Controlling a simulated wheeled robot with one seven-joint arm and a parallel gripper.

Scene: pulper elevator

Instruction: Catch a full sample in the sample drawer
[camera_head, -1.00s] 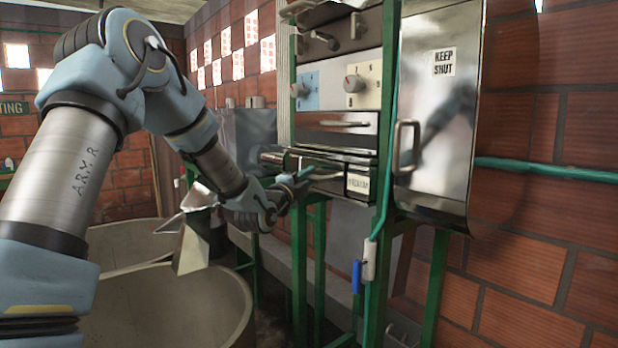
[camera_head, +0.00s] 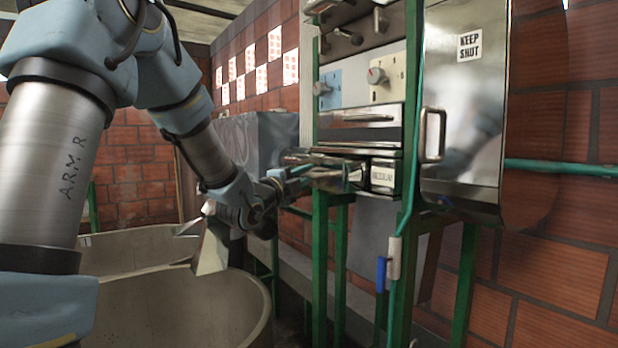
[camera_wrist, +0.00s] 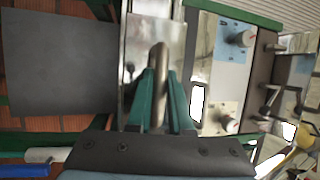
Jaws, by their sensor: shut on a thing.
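My gripper (camera_wrist: 160,92) has green fingers closed around a metal bar handle (camera_wrist: 161,58) in the wrist view. The handle stands on a shiny metal drawer front (camera_wrist: 137,45). In the head view my gripper (camera_head: 302,172) is at the lower drawer of the cabinet, the sample drawer (camera_head: 384,176), which bears a small label too small to read surely. The gripper and wrist hide part of this drawer's front and handle. I cannot see inside the drawer or tell what it holds.
Above is another drawer front with a bar handle (camera_head: 365,117), and dials (camera_head: 377,76) higher up. A shiny "KEEP SHUT" door (camera_head: 462,110) is at right. Green legs (camera_head: 320,265) stand below. Large round tanks (camera_head: 190,310) lie beneath my arm. A blue-handled valve (camera_head: 381,274) hangs on a green pipe.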

